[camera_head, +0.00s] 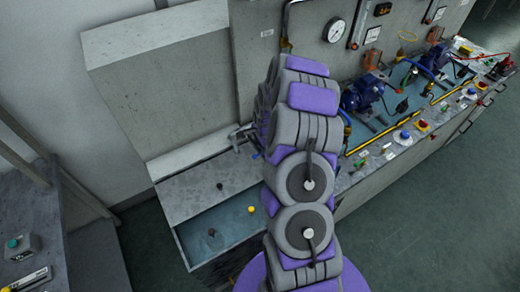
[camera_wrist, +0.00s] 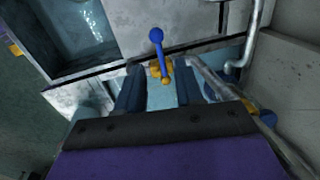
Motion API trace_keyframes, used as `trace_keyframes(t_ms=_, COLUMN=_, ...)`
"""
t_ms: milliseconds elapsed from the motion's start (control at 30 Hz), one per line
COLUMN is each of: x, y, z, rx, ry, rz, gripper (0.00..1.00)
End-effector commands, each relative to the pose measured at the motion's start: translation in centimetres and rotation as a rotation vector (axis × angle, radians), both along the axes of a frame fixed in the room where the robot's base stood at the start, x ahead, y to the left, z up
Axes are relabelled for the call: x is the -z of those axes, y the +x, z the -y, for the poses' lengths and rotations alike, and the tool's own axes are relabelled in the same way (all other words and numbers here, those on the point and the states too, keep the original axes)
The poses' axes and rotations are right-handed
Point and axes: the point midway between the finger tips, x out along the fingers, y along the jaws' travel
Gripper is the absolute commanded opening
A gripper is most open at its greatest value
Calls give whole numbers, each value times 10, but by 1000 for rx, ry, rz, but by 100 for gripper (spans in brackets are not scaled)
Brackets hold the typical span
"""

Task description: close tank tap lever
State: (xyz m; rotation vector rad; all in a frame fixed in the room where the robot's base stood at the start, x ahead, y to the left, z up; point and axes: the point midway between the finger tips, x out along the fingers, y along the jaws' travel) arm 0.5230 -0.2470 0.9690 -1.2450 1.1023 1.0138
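The tap lever (camera_wrist: 157,45) is a blue handle with a ball end. In the wrist view it stands up from a brass tap body (camera_wrist: 155,70), just beyond my fingertips. My gripper (camera_wrist: 160,88) is open, one dark finger on each side with a clear gap between. The lever lies in line with this gap, and I see no grip on it. In the head view my arm hides most of the tap area; a small blue bit (camera_head: 256,156) beside the arm may be part of the tap. The water tank (camera_head: 181,248) is below left of it.
Metal pipes (camera_wrist: 250,45) run close to the right of the tap in the wrist view. A bench with blue pumps (camera_head: 362,94) and a gauge (camera_head: 333,30) is at right. Grey floor (camera_head: 155,245) lies open left of the tank.

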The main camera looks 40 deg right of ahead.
Motion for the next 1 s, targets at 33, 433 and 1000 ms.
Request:
trace_keyframes(t_ms=33, x=-12, y=-1, z=1, rx=1, ry=-3, rz=5, gripper=36)
trace_keyframes(t_ms=433, x=-86, y=-14, z=0, rx=2, ry=-4, rz=7, gripper=36)
trace_keyframes(t_ms=1000, x=-117, y=-21, z=-1, rx=1, ry=-1, rz=1, gripper=36)
